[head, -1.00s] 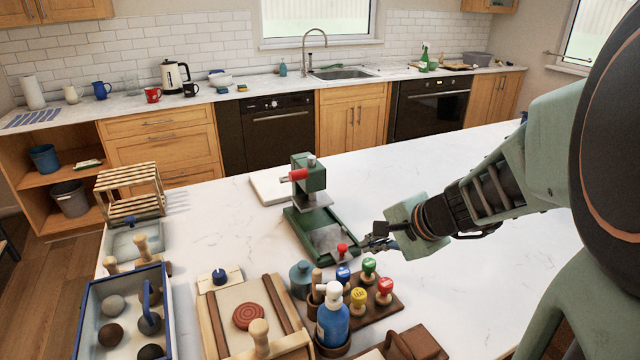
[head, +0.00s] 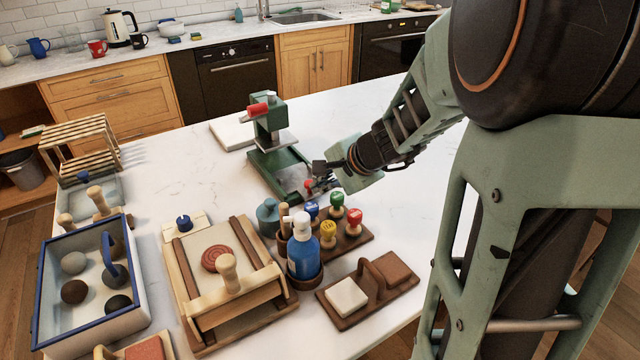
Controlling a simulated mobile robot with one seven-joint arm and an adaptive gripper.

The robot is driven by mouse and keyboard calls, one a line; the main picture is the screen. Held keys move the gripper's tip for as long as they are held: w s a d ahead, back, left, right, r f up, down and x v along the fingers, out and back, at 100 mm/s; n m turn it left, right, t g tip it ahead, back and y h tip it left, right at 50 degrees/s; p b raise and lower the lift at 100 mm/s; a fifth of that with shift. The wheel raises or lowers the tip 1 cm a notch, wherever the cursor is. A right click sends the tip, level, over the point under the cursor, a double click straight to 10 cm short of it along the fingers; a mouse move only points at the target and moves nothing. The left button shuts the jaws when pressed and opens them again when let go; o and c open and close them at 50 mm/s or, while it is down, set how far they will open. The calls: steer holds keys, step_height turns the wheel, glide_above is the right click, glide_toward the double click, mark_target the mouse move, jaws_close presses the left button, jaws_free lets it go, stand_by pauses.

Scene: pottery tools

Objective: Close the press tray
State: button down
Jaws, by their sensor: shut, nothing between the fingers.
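The green press (head: 270,125) with its red handle stands on the white counter in the middle of the head view. Its grey-topped tray (head: 291,178) sticks out of the front of the press, toward the lower right. A small red knob (head: 308,185) is at the tray's front end. My gripper (head: 314,184) is shut and empty, right beside this knob at the tray's front. I cannot tell whether the fingers touch the knob or the tray. The fingers partly cover the tray's front right corner.
Stamps with coloured knobs (head: 328,232) stand on a brown board just in front of the press. A blue bottle (head: 303,252) and a teal jar (head: 268,216) are near them. A white slab (head: 231,134) lies behind the press.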

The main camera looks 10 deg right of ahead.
glide_toward(288, 169)
steer(key=x, duration=0.4)
steer(key=shift+w+p, duration=0.15)
steer(key=shift+p, duration=0.25)
